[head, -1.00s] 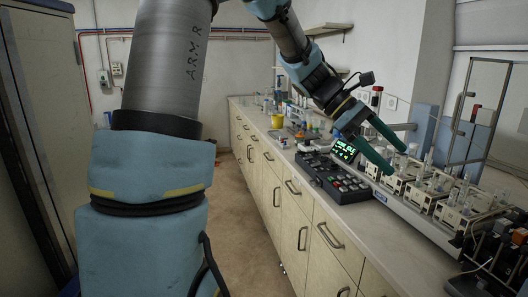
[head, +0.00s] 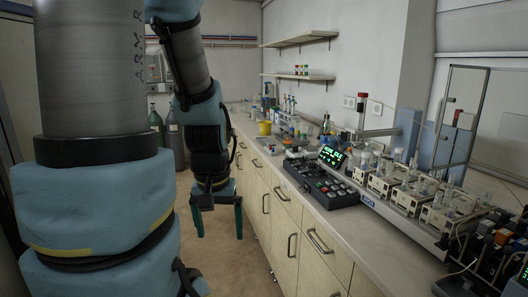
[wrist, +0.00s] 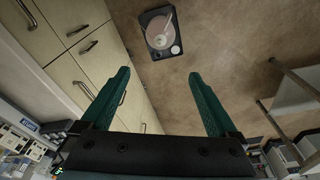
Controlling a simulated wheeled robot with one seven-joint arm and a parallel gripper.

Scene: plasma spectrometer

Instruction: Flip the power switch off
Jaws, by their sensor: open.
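A black control console (head: 325,187) with rows of buttons and a lit green display (head: 332,156) sits on the bench. I cannot make out which part, if any, is the power switch. My gripper (head: 218,236) hangs to the left of the bench, in front of the drawer fronts, with its fingers pointing down. It is open, and nothing is between its green fingers. The fingers also show in the wrist view (wrist: 158,75), spread apart above the floor. The gripper is well away from the console and touches nothing that I can see.
The bench (head: 350,215) runs along the right, with drawers and handles below. A rack of several white modules (head: 405,192) stands right of the console, with a glass panel behind. A dark device with a round disc (wrist: 162,32) lies on the floor. The aisle floor (head: 225,265) is open.

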